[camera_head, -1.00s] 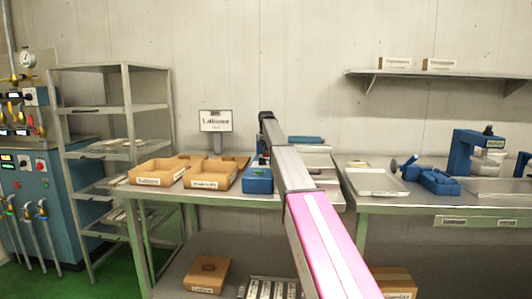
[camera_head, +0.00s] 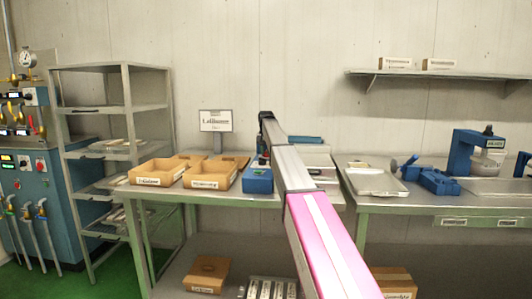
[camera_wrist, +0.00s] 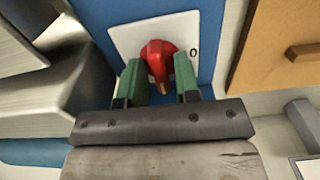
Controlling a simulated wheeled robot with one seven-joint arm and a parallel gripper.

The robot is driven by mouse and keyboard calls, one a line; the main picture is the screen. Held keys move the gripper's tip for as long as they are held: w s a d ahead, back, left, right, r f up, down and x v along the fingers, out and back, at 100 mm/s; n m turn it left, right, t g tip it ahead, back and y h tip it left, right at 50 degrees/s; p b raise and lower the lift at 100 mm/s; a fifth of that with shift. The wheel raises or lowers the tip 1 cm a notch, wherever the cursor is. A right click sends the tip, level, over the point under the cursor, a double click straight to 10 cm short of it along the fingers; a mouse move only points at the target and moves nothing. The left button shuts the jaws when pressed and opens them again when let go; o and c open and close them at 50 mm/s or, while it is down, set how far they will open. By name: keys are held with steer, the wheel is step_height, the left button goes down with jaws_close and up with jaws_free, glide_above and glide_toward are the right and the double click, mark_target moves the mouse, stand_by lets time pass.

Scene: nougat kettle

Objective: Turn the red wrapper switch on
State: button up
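The red switch knob (camera_wrist: 158,58) shows in the wrist view on a white plate (camera_wrist: 186,28) marked "0", set on a blue housing (camera_wrist: 120,10). Its narrow grip points down in the picture, toward my gripper. My gripper (camera_wrist: 161,75) is open, with one green finger on each side of the knob and the grip between them. Whether a finger touches the knob is unclear. In the head view the blue housing (camera_head: 257,181) stands on the left table, partly behind my arm. The knob cannot be made out there.
Open cardboard boxes (camera_head: 158,181) stand left of the blue housing, and one shows close by in the wrist view (camera_wrist: 275,45). A sign (camera_head: 215,121) stands behind them. A metal tray (camera_head: 376,183) and blue machines (camera_head: 470,150) are on the right table.

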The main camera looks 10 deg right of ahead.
mark_target(266, 151)
steer(key=shift+o, duration=0.2)
step_height(266, 151, up, 11)
stand_by(0.6)
steer(key=shift+f, duration=0.1)
